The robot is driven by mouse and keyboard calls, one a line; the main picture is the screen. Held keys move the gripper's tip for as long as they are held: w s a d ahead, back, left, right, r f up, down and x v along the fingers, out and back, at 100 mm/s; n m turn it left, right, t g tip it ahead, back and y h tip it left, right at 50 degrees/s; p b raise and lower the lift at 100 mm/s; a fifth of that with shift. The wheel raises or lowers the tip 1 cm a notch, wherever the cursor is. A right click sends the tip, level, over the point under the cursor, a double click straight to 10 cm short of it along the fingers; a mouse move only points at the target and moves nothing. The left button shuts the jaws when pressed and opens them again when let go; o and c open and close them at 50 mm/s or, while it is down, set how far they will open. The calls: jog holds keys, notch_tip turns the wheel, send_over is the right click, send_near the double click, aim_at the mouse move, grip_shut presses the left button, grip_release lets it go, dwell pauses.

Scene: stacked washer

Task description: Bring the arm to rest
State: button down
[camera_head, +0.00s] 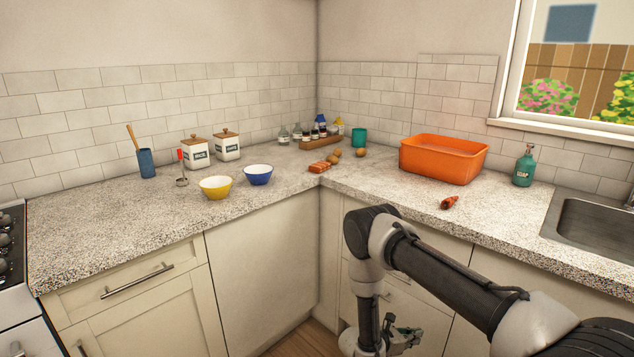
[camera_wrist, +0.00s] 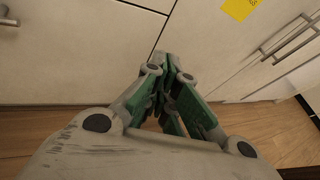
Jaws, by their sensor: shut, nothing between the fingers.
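My gripper (camera_head: 408,338) hangs low in front of the cabinet doors under the right-hand counter in the head view, well below the worktop. In the wrist view my gripper (camera_wrist: 168,62) has green-and-grey fingers brought together, with nothing between them. Beyond the fingertips are pale cabinet fronts and a strip of wooden floor. My arm is folded, with its elbow raised near the counter's front edge.
The speckled counter (camera_head: 100,235) holds a yellow bowl (camera_head: 215,188), a blue bowl (camera_head: 258,175), an orange tub (camera_head: 442,160) and a soap bottle (camera_head: 523,168). A sink (camera_head: 590,222) is at right. A yellow label (camera_wrist: 240,8) is on a cabinet front.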

jog(key=s+d+r+m+g+y, duration=0.1)
jog(key=s+d+r+m+g, duration=0.2)
jog(key=r, duration=0.6)
jog(key=s+r+m+g+y, duration=0.1)
jog(key=s+r+m+g, duration=0.25)
jog(key=r+m, duration=0.45)
jog(key=s+d+r+m+g+y, duration=0.1)
jog(key=s+d+r+m+g, duration=0.15)
jog(key=r, duration=0.85)
jog(key=s+r+m+t+y, duration=0.2)
jog(key=s+r, duration=0.4)
jog(key=r, duration=0.4)
jog(key=s+a+r+m+t+y, duration=0.1)
jog(key=s+r+m+t+y, duration=0.2)
jog(key=s+r, duration=0.4)
jog(key=s+r+m+t+y, duration=0.3)
jog(key=s+r+m+y, duration=0.2)
jog(key=r, duration=0.8)
jog(key=shift+s+a, duration=0.4)
jog(key=shift+s, duration=0.8)
